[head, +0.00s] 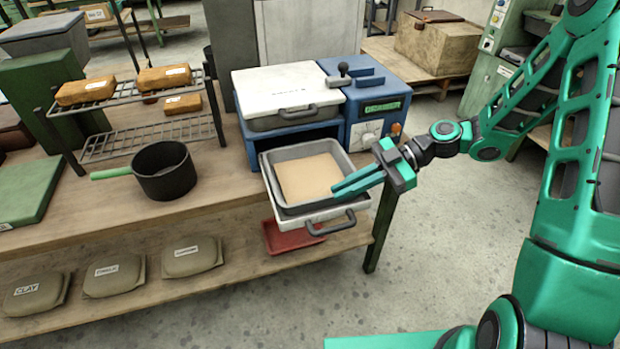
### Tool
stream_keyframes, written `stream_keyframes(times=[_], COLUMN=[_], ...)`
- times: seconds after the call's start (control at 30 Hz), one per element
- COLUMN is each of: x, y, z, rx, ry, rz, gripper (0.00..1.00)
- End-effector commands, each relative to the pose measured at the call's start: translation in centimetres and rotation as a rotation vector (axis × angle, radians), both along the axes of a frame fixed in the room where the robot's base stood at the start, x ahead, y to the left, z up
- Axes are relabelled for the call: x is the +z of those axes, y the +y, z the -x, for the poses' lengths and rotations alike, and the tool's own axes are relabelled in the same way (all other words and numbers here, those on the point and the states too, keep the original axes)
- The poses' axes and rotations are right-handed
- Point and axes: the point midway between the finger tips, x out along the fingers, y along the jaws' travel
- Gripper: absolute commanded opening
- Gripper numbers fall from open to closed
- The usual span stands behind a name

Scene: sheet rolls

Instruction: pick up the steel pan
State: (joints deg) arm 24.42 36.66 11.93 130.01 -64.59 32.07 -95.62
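The steel pan (275,188) is a grey, shallow, square pan with a flat tan sheet (310,177) lying in it. It sits on the pulled-out white drawer (350,206) of a blue and white machine. My gripper (335,191) reaches in from the right, its teal fingers over the pan's right side near the front corner. The fingers lie close together and hide part of the rim. I cannot tell whether they touch the rim or have it between them.
A dark saucepan (165,178) with a green handle stands left on the wooden bench (225,195). A wire rack (95,103) holds orange-brown blocks behind it. The blue machine (375,95) stands behind the drawer. A red tray (285,240) and labelled bags lie on the lower shelf. The floor at right is open.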

Motion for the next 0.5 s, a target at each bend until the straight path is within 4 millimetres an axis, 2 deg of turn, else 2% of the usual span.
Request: stream_keyframes(times=[0.3,0.5], x=[-1.9,-2.3], y=[3.3,4.4], z=[1.0,1.2], rx=[0.003,0.001], ry=[0.003,0.001], rz=[0.0,0.0], gripper=[0.08,0.08])
